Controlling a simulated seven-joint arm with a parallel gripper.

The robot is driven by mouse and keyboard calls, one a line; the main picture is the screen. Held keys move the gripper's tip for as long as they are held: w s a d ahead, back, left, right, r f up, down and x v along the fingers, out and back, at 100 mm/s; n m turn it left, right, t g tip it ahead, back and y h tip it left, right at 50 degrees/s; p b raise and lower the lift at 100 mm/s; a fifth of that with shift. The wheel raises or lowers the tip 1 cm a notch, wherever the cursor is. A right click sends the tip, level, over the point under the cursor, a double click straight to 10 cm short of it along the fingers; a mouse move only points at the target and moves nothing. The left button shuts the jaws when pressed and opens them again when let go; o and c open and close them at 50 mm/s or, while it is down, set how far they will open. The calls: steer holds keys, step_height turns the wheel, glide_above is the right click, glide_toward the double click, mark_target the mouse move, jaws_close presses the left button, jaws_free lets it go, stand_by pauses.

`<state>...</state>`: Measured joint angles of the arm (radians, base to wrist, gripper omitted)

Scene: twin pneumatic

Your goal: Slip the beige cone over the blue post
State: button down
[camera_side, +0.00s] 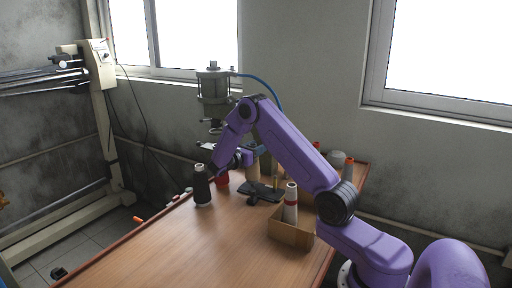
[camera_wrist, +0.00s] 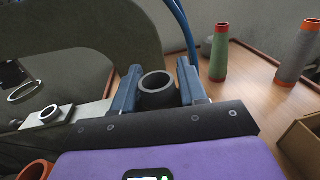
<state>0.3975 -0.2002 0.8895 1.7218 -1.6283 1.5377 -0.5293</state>
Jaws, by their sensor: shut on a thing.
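My gripper (camera_wrist: 160,80) has its two blue fingers closed on either side of a hollow piece with a dark grey round rim (camera_wrist: 157,99). Only the top of this held piece shows in the wrist view, and its lower body is hidden. In the side view my gripper (camera_side: 262,149) is partly behind my purple arm. I cannot make out the blue post in either view.
A grey pneumatic press (camera_side: 213,88) with a blue hose stands behind my wrist. A dark cone (camera_side: 202,188) stands at the left. A pale cone (camera_side: 290,205) stands in an open cardboard box (camera_side: 290,233). Green (camera_wrist: 219,55) and grey (camera_wrist: 297,52) cones stand right. The front tabletop is clear.

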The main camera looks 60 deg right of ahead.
steer(key=shift+f, duration=0.9)
steer(key=c, duration=0.5)
jaws_free()
steer(key=shift+a, duration=0.15)
steer(key=a, duration=0.5)
steer(key=w+a, duration=0.1)
steer(key=a, duration=0.5)
steer(key=w+a, duration=0.1)
steer(key=a, duration=0.5)
steer(key=shift+w, duration=0.1)
